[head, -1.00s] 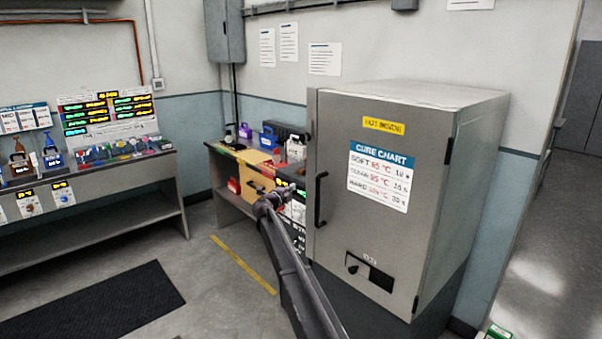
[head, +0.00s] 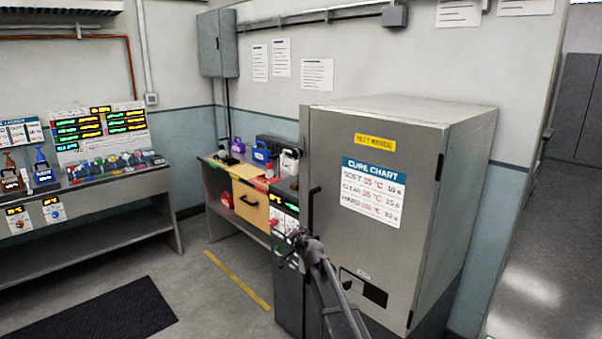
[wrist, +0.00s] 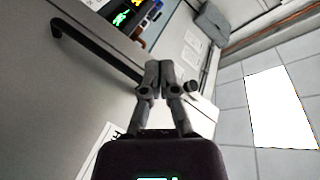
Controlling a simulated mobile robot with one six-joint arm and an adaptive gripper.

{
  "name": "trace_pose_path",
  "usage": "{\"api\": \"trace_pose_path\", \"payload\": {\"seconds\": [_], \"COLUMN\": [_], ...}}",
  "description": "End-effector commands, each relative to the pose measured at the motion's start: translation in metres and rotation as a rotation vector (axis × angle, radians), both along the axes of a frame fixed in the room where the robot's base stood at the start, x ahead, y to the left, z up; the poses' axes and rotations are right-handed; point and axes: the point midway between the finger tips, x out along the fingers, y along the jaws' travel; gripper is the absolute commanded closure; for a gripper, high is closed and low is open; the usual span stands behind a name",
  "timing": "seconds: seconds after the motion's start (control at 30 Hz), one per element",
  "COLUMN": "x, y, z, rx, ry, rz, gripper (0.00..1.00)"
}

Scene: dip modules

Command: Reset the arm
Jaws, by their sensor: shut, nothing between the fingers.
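My arm reaches up from the bottom of the head view, and my gripper (head: 299,236) is in front of the steel oven's left edge. In the wrist view my gripper (wrist: 159,68) shows with its two fingers together and nothing between them. The steel oven (head: 330,250) has a closed door with a yellow label and a cure chart (head: 373,192). Its dark door handle (head: 313,215) is close beside my gripper in the picture; I cannot tell whether they touch. The handle also shows in the wrist view (wrist: 95,52).
Another bench (head: 120,188) with displays and dispensers is at far left. A dark mat (head: 95,318) lies on the floor. Open floor lies between.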

Motion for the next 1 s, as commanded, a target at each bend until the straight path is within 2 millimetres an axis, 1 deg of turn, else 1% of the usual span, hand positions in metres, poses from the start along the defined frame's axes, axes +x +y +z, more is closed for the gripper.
{"api": "trace_pose_path", "payload": {"seconds": [0.03,0.27,0.47,0.5,0.57,0.6,0.67,0.7,0.77,0.8,0.9,1.0], "x": [-0.021,-0.095,-0.167,-0.183,-0.207,-0.224,-0.249,-0.266,-0.292,-0.309,-0.347,-0.376], "y": [-0.008,-0.036,-0.073,-0.082,-0.095,-0.104,-0.118,-0.128,-0.143,-0.152,-0.174,-0.19], "z": [-0.007,-0.05,-0.086,-0.093,-0.102,-0.108,-0.116,-0.12,-0.126,-0.129,-0.134,-0.136], "rx": [-0.046,-0.258,-0.432,-0.466,-0.514,-0.545,-0.59,-0.618,-0.659,-0.685,-0.736,-0.774], "ry": [0.035,0.225,0.428,0.472,0.54,0.588,0.659,0.71,0.786,0.836,0.954,1.047], "rz": [0.033,0.177,0.271,0.286,0.306,0.32,0.336,0.346,0.357,0.364,0.374,0.379], "gripper": [1.0,1.0,1.0,1.0,1.0,1.0,1.0,1.0,1.0,1.0,1.0,1.0]}}
